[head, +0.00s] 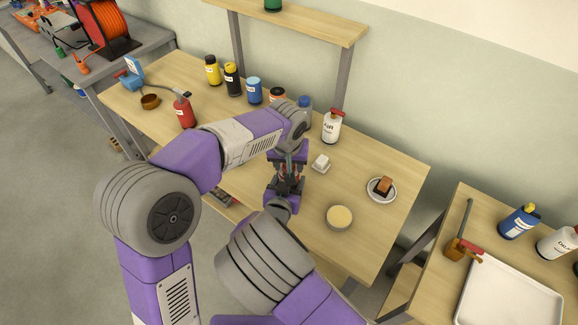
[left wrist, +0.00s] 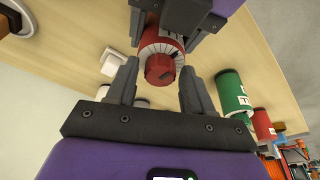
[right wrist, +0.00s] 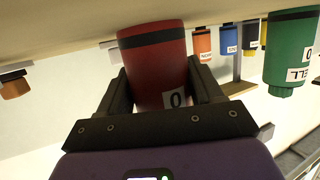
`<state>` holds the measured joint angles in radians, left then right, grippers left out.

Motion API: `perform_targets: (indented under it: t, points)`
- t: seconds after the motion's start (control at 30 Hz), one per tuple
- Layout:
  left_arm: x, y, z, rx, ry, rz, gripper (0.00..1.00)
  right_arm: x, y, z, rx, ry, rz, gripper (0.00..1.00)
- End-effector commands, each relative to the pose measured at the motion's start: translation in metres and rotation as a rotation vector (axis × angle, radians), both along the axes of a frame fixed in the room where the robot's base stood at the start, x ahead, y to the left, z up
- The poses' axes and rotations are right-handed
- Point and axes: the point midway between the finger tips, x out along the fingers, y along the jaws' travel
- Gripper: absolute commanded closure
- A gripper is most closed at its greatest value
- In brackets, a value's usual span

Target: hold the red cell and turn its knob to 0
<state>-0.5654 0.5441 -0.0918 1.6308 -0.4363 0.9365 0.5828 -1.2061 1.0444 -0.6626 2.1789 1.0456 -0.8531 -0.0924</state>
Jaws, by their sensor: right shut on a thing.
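The red cell (right wrist: 158,68) is a red cylinder with a dark band and a label reading 0. My right gripper (right wrist: 160,102) is shut on it, one finger on each side. In the left wrist view the cell's end faces the camera, with a pale marked ring (left wrist: 158,48) around a red knob (left wrist: 159,70). My left gripper (left wrist: 160,88) is open, its fingers either side of the knob with gaps. The dial reading is too small to tell. In the head view my left gripper (head: 288,158) is above my right gripper (head: 285,186), and they mostly hide the cell.
On the wooden table (head: 365,160) are a white block (head: 320,163), a round cream-topped dish (head: 340,216), a saucer (head: 382,198) with a brown block, and several bottles along the back. A green cylinder (left wrist: 232,92) stands near the cell in the left wrist view.

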Motion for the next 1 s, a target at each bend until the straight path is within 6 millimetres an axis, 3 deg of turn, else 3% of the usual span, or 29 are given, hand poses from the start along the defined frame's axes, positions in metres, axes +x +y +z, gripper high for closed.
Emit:
perform_targets:
  t: [0.37, 1.0]
  points:
    - [0.000, 0.000, 0.002, 0.000, -0.001, 0.001, 0.49, 0.000, 0.000, 0.000, 0.000, 0.000, 0.000, 0.70]
    - [0.000, 0.000, 0.058, 0.000, 0.000, 0.001, 0.49, 0.000, 0.000, 0.000, 0.000, -0.001, 0.000, 0.70]
